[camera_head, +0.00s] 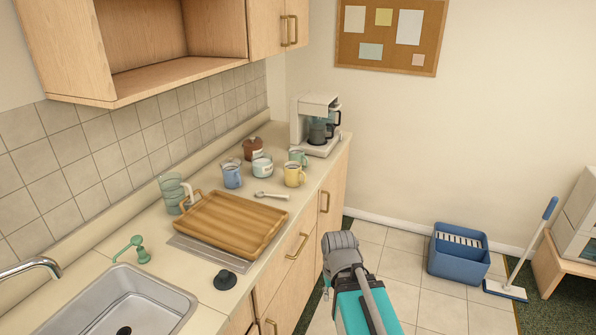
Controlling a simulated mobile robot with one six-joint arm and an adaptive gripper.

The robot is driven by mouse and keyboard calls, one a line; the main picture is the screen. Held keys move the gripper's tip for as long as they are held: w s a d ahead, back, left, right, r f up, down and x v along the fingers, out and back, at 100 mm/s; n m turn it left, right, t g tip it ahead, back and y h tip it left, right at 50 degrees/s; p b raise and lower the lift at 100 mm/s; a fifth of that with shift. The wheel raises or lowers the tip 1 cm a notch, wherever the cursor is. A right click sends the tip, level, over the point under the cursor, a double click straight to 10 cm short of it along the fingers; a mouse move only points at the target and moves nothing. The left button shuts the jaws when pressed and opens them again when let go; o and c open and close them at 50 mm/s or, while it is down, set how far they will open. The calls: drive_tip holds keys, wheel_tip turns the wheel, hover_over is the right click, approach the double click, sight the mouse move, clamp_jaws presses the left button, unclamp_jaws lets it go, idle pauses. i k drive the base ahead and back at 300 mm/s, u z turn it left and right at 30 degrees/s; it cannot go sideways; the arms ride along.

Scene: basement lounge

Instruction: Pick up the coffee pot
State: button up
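The coffee pot (317,133) is a dark pot with a black handle on its right. It sits inside the white coffee maker (316,102), on its base plate, at the far end of the counter against the wall. The pot is small in the view and partly enclosed by the machine's body.
A brown jar (252,149), several mugs, a spoon (271,195), a wooden tray (231,227) and a sink (133,305) line the counter. A blue bucket (459,257) stands on the tiled floor.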

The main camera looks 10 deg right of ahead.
sight(318, 125)
drive_tip(key=k, duration=0.65)
drive_tip(key=z, duration=0.5)
drive_tip(key=i, duration=0.9)
drive_tip(key=z, duration=0.9)
drive_tip(key=i, duration=2.25)
drive_tip(key=u, duration=0.7)
